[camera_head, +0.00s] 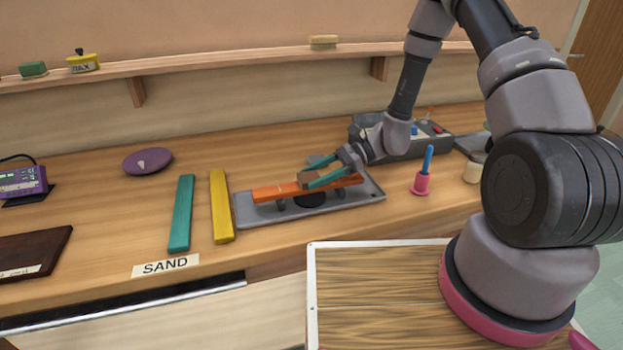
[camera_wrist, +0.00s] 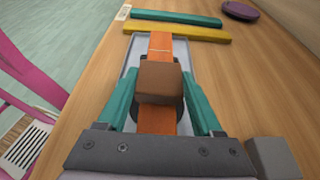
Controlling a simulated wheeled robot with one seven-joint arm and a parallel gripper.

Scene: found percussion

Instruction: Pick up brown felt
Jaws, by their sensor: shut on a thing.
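The brown felt (camera_wrist: 160,82) is a small brown block between the two teal fingers of my gripper (camera_wrist: 160,88). In the head view the brown felt (camera_head: 308,179) shows at the fingertips of my gripper (camera_head: 318,181), just above an orange bar (camera_head: 281,191). My gripper is shut on the felt. The orange bar lies across supports on a grey tray (camera_head: 254,214) with a dark round spot under it; it also shows in the wrist view (camera_wrist: 160,42). I cannot tell whether the felt still touches the bar.
A yellow bar (camera_head: 221,206) and a teal bar (camera_head: 181,213) lie left of the tray, near a SAND label (camera_head: 165,266). A pink holder with a blue handle (camera_head: 422,180) stands to the right. A grey box (camera_head: 430,139) stands behind. A purple disc (camera_head: 147,161) lies at the back left.

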